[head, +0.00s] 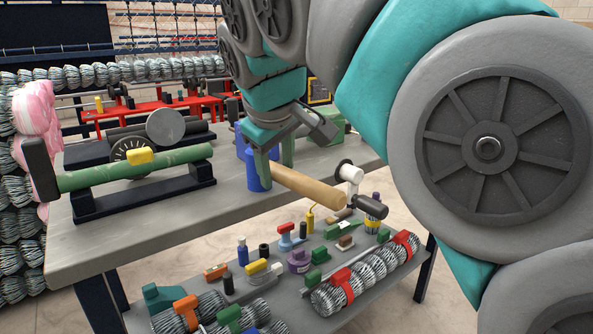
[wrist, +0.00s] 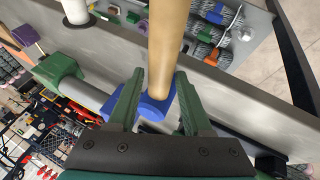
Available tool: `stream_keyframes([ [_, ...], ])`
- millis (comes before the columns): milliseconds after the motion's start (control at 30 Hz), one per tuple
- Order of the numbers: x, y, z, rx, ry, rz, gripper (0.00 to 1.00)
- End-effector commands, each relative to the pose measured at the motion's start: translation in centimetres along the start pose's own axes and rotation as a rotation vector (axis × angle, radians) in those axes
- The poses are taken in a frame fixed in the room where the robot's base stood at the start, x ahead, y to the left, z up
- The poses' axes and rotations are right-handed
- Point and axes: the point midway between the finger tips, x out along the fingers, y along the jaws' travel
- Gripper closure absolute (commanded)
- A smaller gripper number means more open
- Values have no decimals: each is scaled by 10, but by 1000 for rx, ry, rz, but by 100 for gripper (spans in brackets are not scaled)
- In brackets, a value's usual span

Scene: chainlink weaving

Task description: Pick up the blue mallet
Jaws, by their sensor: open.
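The blue mallet has a blue head (head: 257,172) and a light wooden handle (head: 308,188). It rests on the grey workbench (head: 120,236) near the front edge, with the handle reaching out to the right. In the wrist view the handle (wrist: 167,45) runs down between my fingers to the blue head (wrist: 152,107). My gripper (head: 275,165) is above the bench at the mallet. Its green fingers are open, one on each side of the handle near the head, as the wrist view of the gripper (wrist: 158,82) shows. Part of the head is hidden behind a finger.
A green roller tool (head: 120,170) on a dark stand is on the bench to the left. A green box (head: 330,131) lies behind my gripper. A white roller (head: 350,173) is near the handle's end. The lower shelf (head: 205,290) holds several small tools and wire coils.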

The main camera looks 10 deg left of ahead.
Motion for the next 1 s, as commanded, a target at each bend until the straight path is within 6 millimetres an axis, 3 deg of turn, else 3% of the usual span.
stream_keyframes([
  [133,20,-1,0,-4,-2,-1,50],
  [367,22,0,0,-2,1,1,50],
  [800,22,-1,0,-2,0,0,99],
  [1000,22,-1,0,-2,0,0,100],
])
